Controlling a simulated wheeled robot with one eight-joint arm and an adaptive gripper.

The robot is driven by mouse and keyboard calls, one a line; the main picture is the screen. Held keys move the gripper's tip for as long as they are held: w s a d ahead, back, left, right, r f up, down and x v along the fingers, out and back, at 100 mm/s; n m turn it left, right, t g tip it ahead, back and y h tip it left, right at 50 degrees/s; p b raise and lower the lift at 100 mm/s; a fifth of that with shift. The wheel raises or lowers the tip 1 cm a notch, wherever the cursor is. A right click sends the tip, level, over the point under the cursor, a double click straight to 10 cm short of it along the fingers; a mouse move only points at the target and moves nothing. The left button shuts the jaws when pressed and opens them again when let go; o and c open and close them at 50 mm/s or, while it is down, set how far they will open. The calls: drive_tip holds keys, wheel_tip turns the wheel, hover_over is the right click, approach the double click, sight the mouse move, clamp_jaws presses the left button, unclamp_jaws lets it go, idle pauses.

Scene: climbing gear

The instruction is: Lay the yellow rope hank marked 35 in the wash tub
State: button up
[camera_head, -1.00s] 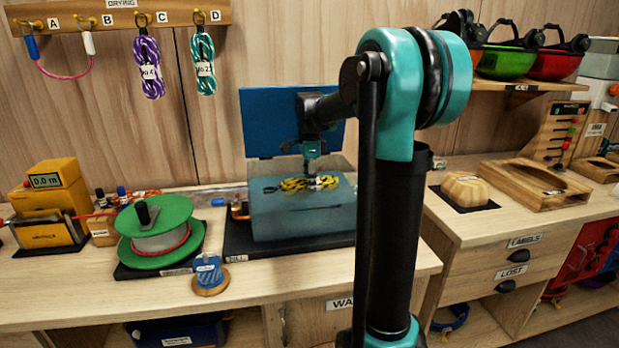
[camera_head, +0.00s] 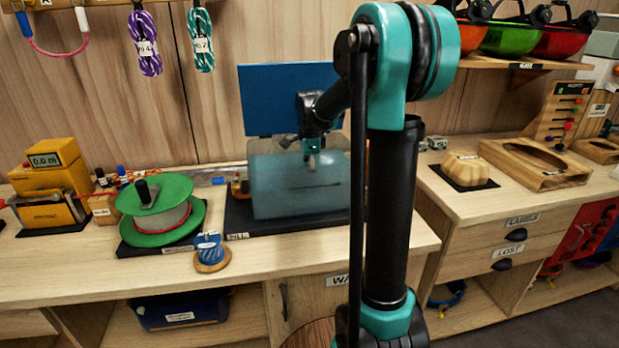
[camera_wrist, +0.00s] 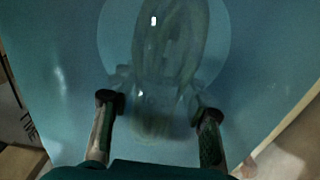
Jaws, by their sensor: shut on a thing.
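The wash tub (camera_head: 262,190) is a translucent blue box on a dark mat, with a blue panel (camera_head: 270,95) upright behind it. My gripper (camera_head: 312,158) points down into the tub's top. In the wrist view my gripper's fingers (camera_wrist: 157,104) reach into the murky blue water. Under the surface the rope hank (camera_wrist: 165,45) shows as a dim greenish looped shape between and ahead of the fingertips, which are shut on it. Its yellow colour and its mark 35 cannot be made out. The hank is not discernible in the head view.
A green-flanged spool (camera_head: 155,207) and a small blue spool (camera_head: 210,250) stand left of the tub. A yellow meter device (camera_head: 48,185) is farther left. Purple (camera_head: 145,45) and teal (camera_head: 201,40) hanks hang above. A wooden tray (camera_head: 535,165) lies on the right counter.

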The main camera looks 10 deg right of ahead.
drive_tip(key=o, duration=1.5)
wheel_tip(320, 180, up, 12)
